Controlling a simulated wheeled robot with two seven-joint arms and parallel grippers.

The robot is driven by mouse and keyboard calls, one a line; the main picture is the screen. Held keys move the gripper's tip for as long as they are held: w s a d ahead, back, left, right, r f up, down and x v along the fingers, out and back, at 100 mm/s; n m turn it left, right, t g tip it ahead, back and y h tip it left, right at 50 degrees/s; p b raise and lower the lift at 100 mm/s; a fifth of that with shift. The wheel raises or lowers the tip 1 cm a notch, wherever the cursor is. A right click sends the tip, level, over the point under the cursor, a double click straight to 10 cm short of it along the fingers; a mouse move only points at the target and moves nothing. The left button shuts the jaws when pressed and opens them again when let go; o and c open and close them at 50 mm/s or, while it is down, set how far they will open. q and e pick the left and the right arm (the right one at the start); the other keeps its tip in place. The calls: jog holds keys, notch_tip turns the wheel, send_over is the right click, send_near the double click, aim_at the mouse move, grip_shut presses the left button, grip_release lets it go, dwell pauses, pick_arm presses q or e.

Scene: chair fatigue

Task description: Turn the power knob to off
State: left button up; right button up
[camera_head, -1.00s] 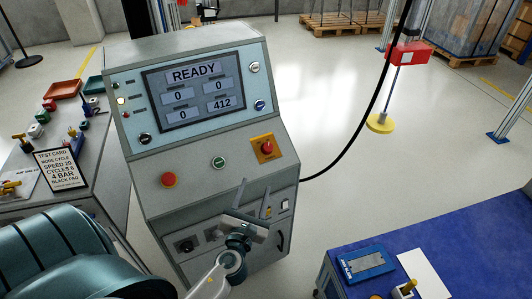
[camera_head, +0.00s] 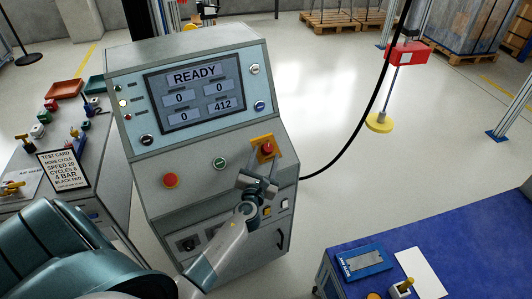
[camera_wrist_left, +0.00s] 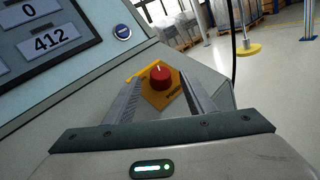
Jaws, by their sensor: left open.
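The power knob (camera_head: 267,149) is a red rotary knob on a yellow plate, on the right of the console's sloped lower panel. In the left wrist view the knob (camera_wrist_left: 160,75) lies ahead, between the two finger lines, with a white mark on its top. My left gripper (camera_head: 262,172) is open and empty, just in front of and below the knob. In the wrist view its fingers (camera_wrist_left: 163,98) stand apart either side of the yellow plate; I cannot tell whether they touch it. My right gripper does not show.
The console (camera_head: 150,190) has a screen (camera_head: 195,92) reading READY, a red button (camera_head: 170,180) and a green button (camera_head: 220,163). A table with a test card (camera_head: 62,170) stands at left. A blue-topped table (camera_head: 440,250) stands at lower right. A black cable (camera_head: 350,155) hangs right of the console.

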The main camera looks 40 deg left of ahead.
aim_at(267, 148)
pick_arm(q)
jog(key=shift+x, duration=1.1)
jog(key=shift+c, duration=0.4)
jog(key=c, duration=1)
jog(key=shift+o, duration=0.2)
jog(key=shift+f, duration=0.1)
